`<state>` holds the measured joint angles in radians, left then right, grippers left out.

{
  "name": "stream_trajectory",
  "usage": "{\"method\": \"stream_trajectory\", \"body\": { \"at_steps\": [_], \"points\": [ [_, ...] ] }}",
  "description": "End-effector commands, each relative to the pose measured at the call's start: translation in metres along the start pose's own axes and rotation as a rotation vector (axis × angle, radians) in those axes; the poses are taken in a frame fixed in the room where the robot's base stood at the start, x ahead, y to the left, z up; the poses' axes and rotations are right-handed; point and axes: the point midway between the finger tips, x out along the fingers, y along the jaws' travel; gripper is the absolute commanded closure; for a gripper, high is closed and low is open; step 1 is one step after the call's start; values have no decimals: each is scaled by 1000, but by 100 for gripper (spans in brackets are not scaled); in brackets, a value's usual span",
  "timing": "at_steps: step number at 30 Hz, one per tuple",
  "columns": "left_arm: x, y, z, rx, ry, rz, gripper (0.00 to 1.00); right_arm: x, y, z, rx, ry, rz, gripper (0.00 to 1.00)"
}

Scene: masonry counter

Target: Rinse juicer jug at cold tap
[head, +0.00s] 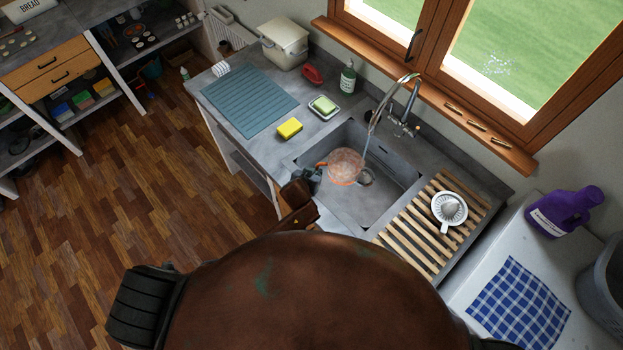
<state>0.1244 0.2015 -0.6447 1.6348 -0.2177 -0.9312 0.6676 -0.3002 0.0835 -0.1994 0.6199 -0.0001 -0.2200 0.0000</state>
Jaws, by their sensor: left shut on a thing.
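The juicer jug (345,164) is clear with an orange rim and handle. It is held over the grey sink basin (385,203), in the sink's left part. My left gripper (312,175) is shut on the jug at its handle side, on the left. The tap (404,112) stands behind the sink, and a thin stream of water falls from its spout at the jug's right side. I cannot tell whether the water goes into the jug or just past it. The juicer's white strainer top (449,209) lies on the wooden slatted rack (400,240). My right gripper is not in view.
A yellow sponge (289,128), a soap dish (323,107) and a green bottle (348,77) stand left of and behind the sink. A teal mat (247,105) lies farther left. A purple jug (564,211) and checked cloth (519,303) are at right.

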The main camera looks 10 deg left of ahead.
Motion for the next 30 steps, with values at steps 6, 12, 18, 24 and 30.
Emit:
{"method": "stream_trajectory", "body": {
  "at_steps": [6,12,18,24,30],
  "points": [
    [18,7,-11,-1,1,1,100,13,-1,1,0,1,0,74],
    [31,12,-20,-1,2,0,100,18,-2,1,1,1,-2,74],
    [39,16,-26,0,2,0,100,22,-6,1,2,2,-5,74],
    [42,16,-28,-1,1,0,100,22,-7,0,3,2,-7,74],
    [41,16,-28,-1,2,0,100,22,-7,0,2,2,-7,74]
  ]
}}
